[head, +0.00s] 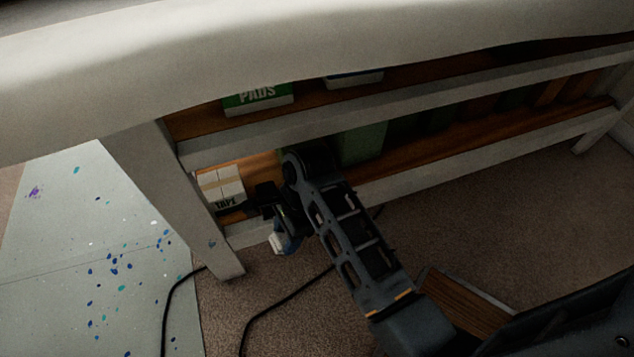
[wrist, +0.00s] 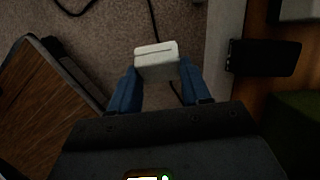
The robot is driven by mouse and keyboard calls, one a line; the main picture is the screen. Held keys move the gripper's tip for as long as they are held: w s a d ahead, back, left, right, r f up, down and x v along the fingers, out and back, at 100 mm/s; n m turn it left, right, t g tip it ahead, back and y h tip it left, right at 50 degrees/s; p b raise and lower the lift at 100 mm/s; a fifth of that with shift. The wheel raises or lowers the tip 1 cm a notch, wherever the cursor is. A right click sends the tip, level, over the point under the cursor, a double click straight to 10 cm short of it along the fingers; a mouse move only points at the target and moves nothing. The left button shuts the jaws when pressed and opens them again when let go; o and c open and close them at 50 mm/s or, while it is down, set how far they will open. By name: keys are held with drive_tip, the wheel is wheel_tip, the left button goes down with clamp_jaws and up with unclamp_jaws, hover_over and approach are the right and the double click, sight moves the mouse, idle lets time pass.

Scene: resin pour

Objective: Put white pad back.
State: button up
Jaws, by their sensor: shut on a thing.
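The white pad (wrist: 157,64) is between the two blue fingers of my gripper (wrist: 156,84) in the wrist view, and the fingers are shut on it. In the head view the white pad (head: 276,243) shows small at the end of my gripper (head: 284,241), in front of the lower shelf and clear of it. My arm hides part of the gripper there. A green box marked PADS (head: 258,99) stands on the upper shelf, its top hidden by the pale surface above.
A box marked TAPE (head: 226,188) stands at the left of the lower shelf (head: 415,171). A white front rail (head: 400,105) edges the upper shelf. Black cables (head: 250,335) lie on the carpet. A wooden-topped thing (wrist: 48,92) is at left in the wrist view.

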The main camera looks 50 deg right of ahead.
drive_tip(key=s+d+n+t+h+p, duration=0.3)
drive_tip(key=s+d+n+h+p, duration=0.4)
drive_tip(key=s+n, duration=0.65)
drive_tip(key=w+d+n+b, duration=0.1)
drive_tip(key=w+d, duration=0.2)
drive_tip(key=w, duration=0.3)
drive_tip(key=w+d+f+n+b, duration=0.1)
drive_tip(key=w+d+b, duration=0.1)
drive_tip(key=w+d, duration=0.2)
drive_tip(key=w+d+f+n+b, duration=0.1)
drive_tip(key=w+d, duration=0.3)
drive_tip(key=w, duration=0.4)
drive_tip(key=shift+d+f+y+b, duration=0.1)
drive_tip(key=shift+y+b, duration=0.3)
drive_tip(key=shift+s+f+t+b, duration=0.1)
drive_tip(key=shift+f+t+b, duration=0.25)
drive_tip(key=shift+f, duration=0.4)
drive_tip(key=f, duration=0.1)
drive_tip(key=f+b, duration=0.2)
drive_tip(key=shift+w+d+f, duration=0.1)
drive_tip(key=shift+w+d, duration=0.1)
drive_tip(key=shift+w, duration=0.2)
